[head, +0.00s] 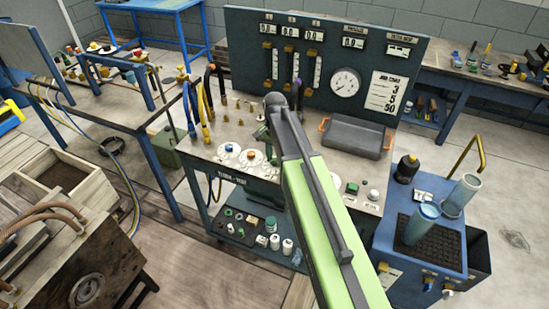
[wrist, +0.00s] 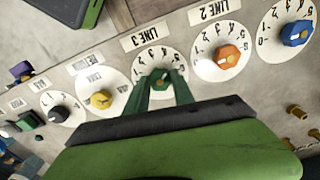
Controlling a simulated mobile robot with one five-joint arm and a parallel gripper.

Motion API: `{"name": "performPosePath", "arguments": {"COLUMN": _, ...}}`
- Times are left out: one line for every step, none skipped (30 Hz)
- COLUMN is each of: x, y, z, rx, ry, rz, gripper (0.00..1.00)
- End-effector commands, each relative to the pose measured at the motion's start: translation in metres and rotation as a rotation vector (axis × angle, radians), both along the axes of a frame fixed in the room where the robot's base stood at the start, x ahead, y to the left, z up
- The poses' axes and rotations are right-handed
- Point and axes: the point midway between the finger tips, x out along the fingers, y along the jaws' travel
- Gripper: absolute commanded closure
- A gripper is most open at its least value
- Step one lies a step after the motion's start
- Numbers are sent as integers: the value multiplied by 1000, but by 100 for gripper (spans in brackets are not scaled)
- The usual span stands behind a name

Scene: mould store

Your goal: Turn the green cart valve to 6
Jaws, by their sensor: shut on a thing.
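The green valve knob (wrist: 166,75) sits on a round white dial (wrist: 147,65) under an upside-down LINE 3 label in the wrist view. My gripper (wrist: 161,88) is shut on this knob, with one green finger on each side. Some dial numerals show along the far rim. The near part of the dial is hidden by the fingers, and I cannot read the setting. In the head view my arm reaches down over the cart's panel and hides the green knob.
An orange knob (wrist: 229,56) and a blue knob (wrist: 295,33) sit on dials to the right; yellow (wrist: 101,99) and black (wrist: 58,114) knobs sit left. In the head view a grey tray (head: 353,135) and upright hoses (head: 203,105) flank my arm.

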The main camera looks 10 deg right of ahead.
Motion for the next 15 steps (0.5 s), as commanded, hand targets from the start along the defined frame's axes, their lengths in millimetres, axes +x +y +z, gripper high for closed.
{"name": "performPosePath", "arguments": {"x": 0, "y": 0, "z": 0, "rx": 1, "ry": 1, "rz": -43, "gripper": 100}}
{"name": "performPosePath", "arguments": {"x": 0, "y": 0, "z": 0, "rx": 1, "ry": 1, "rz": -71, "gripper": 100}}
{"name": "performPosePath", "arguments": {"x": 0, "y": 0, "z": 0, "rx": 1, "ry": 1, "rz": -110, "gripper": 100}}
{"name": "performPosePath", "arguments": {"x": 0, "y": 0, "z": 0, "rx": 1, "ry": 1, "rz": -138, "gripper": 100}}
{"name": "performPosePath", "arguments": {"x": 0, "y": 0, "z": 0, "rx": 1, "ry": 1, "rz": -166, "gripper": 100}}
{"name": "performPosePath", "arguments": {"x": 0, "y": 0, "z": 0, "rx": 1, "ry": 1, "rz": -204, "gripper": 100}}
{"name": "performPosePath", "arguments": {"x": 0, "y": 0, "z": 0, "rx": 1, "ry": 1, "rz": -231, "gripper": 100}}
{"name": "performPosePath", "arguments": {"x": 0, "y": 0, "z": 0, "rx": 1, "ry": 1, "rz": -258, "gripper": 100}}
{"name": "performPosePath", "arguments": {"x": 0, "y": 0, "z": 0, "rx": 1, "ry": 1, "rz": -294, "gripper": 100}}
{"name": "performPosePath", "arguments": {"x": 0, "y": 0, "z": 0, "rx": 1, "ry": 1, "rz": -320, "gripper": 100}}
{"name": "performPosePath", "arguments": {"x": 0, "y": 0, "z": 0, "rx": 1, "ry": 1, "rz": -345, "gripper": 100}}
{"name": "performPosePath", "arguments": {"x": 0, "y": 0, "z": 0, "rx": 0, "ry": 1, "rz": -378, "gripper": 100}}
{"name": "performPosePath", "arguments": {"x": 0, "y": 0, "z": 0, "rx": 0, "ry": 1, "rz": -402, "gripper": 100}}
{"name": "performPosePath", "arguments": {"x": 0, "y": 0, "z": 0, "rx": 0, "ry": 1, "rz": -425, "gripper": 100}}
{"name": "performPosePath", "arguments": {"x": 0, "y": 0, "z": 0, "rx": 0, "ry": 1, "rz": -453, "gripper": 100}}
